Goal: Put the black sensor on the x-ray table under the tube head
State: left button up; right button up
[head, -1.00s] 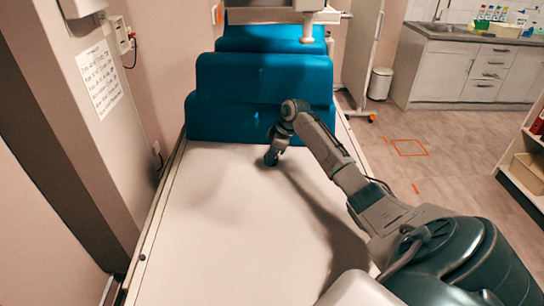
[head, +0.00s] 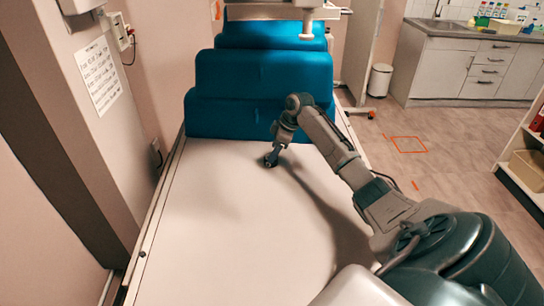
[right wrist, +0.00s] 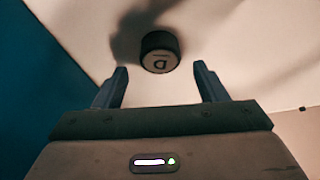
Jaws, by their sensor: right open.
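The black sensor (right wrist: 160,52) is a short round black puck with a pale marked top. It sits on the white x-ray table (head: 220,230). In the head view the sensor (head: 269,161) shows small and dark just below my right gripper (head: 275,151). In the right wrist view my right gripper (right wrist: 160,74) is open, its fingers apart, with the sensor beyond the fingertips and clear of them. The tube head (head: 307,27) seems to be the pale fitting at the top of the head view, partly cut off. My left gripper is not in view.
Blue stepped cushions (head: 258,118) stand at the far end of the table, close behind my right gripper. A wall with a notice (head: 98,76) runs along the left side. The near and middle table surface is clear.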

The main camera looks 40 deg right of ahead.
jog(key=b+v, duration=0.2)
jog(key=v, duration=0.7)
jog(key=shift+f, duration=0.15)
